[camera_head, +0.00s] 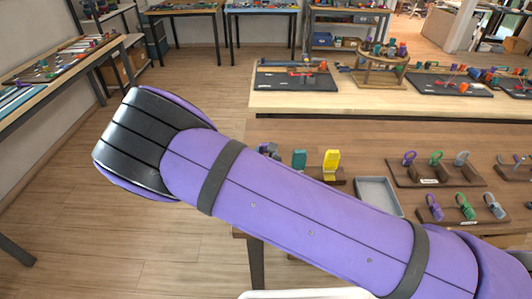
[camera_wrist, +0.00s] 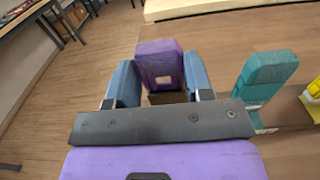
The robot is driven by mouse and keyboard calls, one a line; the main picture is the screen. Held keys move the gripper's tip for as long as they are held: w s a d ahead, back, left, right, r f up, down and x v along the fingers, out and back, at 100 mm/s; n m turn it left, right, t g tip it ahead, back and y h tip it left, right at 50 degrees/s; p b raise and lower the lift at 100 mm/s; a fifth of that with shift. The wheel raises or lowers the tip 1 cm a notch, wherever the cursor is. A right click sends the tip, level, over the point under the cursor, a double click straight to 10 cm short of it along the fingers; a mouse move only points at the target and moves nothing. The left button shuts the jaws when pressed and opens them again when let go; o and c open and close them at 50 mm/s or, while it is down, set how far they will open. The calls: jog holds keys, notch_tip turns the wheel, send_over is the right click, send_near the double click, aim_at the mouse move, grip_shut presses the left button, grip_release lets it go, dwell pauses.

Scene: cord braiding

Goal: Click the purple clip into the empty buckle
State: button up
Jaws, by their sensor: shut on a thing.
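In the wrist view my gripper (camera_wrist: 158,66) has its two blue fingers on either side of an upright purple clip (camera_wrist: 158,49) with a small rectangular window. The fingers are shut on it. In the head view a small purple piece (camera_head: 263,148) and grey-blue parts peek out above my arm, which hides most of that spot. A teal clip (camera_head: 299,159) and a yellow clip (camera_head: 331,162) stand upright just to the right; the teal one also shows in the wrist view (camera_wrist: 268,70). I cannot pick out the empty buckle for sure.
Two dark racks with purple, green and grey loops, an upper rack (camera_head: 432,178) and a lower rack (camera_head: 466,221), stand on the brown table at the right. A grey tray (camera_head: 379,199) lies left of them. A lighter bench (camera_head: 330,103) with tools runs behind.

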jog(key=shift+s+f, duration=0.1)
jog(key=shift+f, duration=0.85)
jog(key=o, duration=1.4)
jog(key=shift+c, duration=0.2)
jog(key=s, duration=0.6)
jog(key=shift+a, duration=0.1)
jog(key=shift+w, duration=0.1)
